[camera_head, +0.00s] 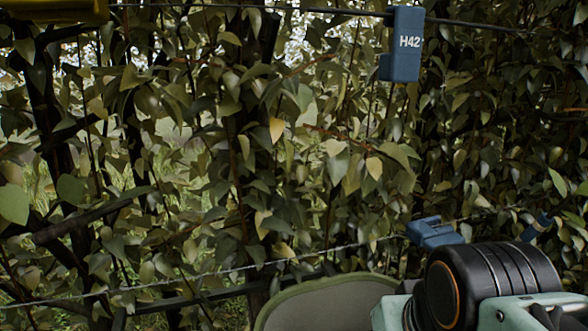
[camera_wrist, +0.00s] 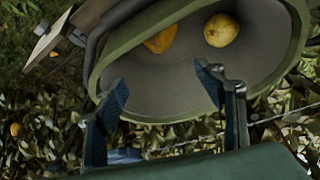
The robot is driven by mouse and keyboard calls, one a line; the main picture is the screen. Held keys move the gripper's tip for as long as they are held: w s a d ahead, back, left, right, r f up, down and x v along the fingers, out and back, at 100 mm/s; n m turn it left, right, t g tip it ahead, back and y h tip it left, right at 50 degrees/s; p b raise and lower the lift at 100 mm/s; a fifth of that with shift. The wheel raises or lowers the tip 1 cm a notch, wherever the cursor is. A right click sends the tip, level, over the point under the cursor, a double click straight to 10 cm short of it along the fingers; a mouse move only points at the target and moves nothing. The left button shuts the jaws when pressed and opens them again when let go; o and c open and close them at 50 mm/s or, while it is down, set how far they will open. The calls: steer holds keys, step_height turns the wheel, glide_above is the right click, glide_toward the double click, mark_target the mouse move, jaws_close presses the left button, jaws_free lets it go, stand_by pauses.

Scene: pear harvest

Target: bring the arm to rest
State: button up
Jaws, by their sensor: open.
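My gripper (camera_wrist: 162,82) is open in the wrist view, its two dark blue fingers spread wide with nothing between them. Behind the fingers is a grey picking container with a green rim (camera_wrist: 295,50). Inside it lie two yellow pears, one pear (camera_wrist: 221,30) in full view and another pear (camera_wrist: 160,41) partly cut off by the rim. The fingers appear in front of the container's near rim; whether they touch it I cannot tell. In the head view the container's rim (camera_head: 285,300) shows at the bottom, beside my black arm joint. I cannot make out my gripper there.
A leafy hedge of branches (camera_head: 220,150) fills the head view, with a thin wire crossing low. A blue tag marked H42 (camera_head: 402,45) hangs from an upper wire. A blue piece (camera_head: 435,232) sits near my arm joint. A yellow edge (camera_head: 55,10) shows top left.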

step_height(320, 180, up, 26)
steer(key=p, duration=2.5)
steer(key=shift+s+r, duration=0.15)
steer(key=shift+r, duration=0.1)
steer(key=shift+a, duration=0.1)
